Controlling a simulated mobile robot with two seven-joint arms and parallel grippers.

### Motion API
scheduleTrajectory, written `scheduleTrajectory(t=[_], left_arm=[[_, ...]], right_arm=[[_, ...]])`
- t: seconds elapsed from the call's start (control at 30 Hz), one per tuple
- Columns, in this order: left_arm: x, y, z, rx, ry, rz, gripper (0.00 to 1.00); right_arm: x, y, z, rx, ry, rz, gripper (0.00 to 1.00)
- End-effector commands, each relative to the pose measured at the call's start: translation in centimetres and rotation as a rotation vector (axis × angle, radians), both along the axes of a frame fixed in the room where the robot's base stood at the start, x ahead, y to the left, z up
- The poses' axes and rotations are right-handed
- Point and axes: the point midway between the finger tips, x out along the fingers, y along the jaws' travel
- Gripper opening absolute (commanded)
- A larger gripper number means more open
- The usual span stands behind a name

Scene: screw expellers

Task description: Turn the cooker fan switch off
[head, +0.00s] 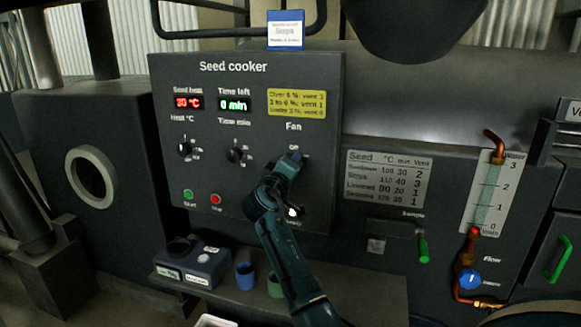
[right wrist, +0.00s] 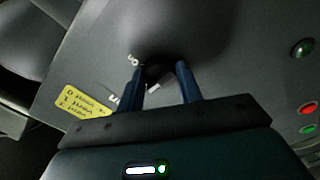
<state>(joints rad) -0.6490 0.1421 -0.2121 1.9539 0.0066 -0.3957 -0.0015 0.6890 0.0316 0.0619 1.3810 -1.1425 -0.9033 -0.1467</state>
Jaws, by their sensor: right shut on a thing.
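The dark panel labelled Seed cooker (head: 235,66) faces me. The word Fan (head: 293,127) is on its right side, with the Off mark just below. My right gripper (head: 292,160) is at the fan switch, just under the Off mark, and mostly covers it in the head view. In the right wrist view the dark round fan switch (right wrist: 158,74) is between the two blue fingers of my right gripper (right wrist: 164,86), which is shut on it. A small light mark shows beside it. Which setting it points to cannot be told. My left gripper is not in view.
Two other knobs, heat (head: 185,149) and time (head: 235,155), and green (head: 187,194) and red (head: 215,199) buttons are left of my arm. A shelf below holds a dark box (head: 203,262) and blue (head: 245,276) and green (head: 274,286) cups. A green-handled lever (head: 423,250) is at right.

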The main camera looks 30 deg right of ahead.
Motion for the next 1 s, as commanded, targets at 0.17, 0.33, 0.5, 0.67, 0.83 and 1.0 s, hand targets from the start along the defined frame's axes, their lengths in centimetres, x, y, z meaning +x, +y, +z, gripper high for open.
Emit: scheduleTrajectory(t=[0.17, 0.33, 0.5, 0.67, 0.83, 1.0], left_arm=[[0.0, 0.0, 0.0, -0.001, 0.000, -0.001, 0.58], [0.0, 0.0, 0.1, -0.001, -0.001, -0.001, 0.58], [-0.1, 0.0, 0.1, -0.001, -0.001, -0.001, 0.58], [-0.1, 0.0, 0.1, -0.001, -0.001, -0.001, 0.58], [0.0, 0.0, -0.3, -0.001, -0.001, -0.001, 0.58], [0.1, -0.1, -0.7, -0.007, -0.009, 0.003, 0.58]], right_arm=[[0.0, 0.0, -0.1, -0.003, 0.004, 0.000, 0.12], [0.0, 0.0, -0.1, -0.003, 0.003, 0.000, 0.47], [0.0, 0.0, 0.0, -0.002, 0.002, 0.000, 0.57], [0.0, 0.0, 0.0, -0.001, 0.002, 0.000, 0.57], [-0.7, 0.9, -0.2, 0.000, 0.001, 0.001, 0.57], [-2.8, 3.4, -0.4, 0.002, -0.001, 0.004, 0.57]])
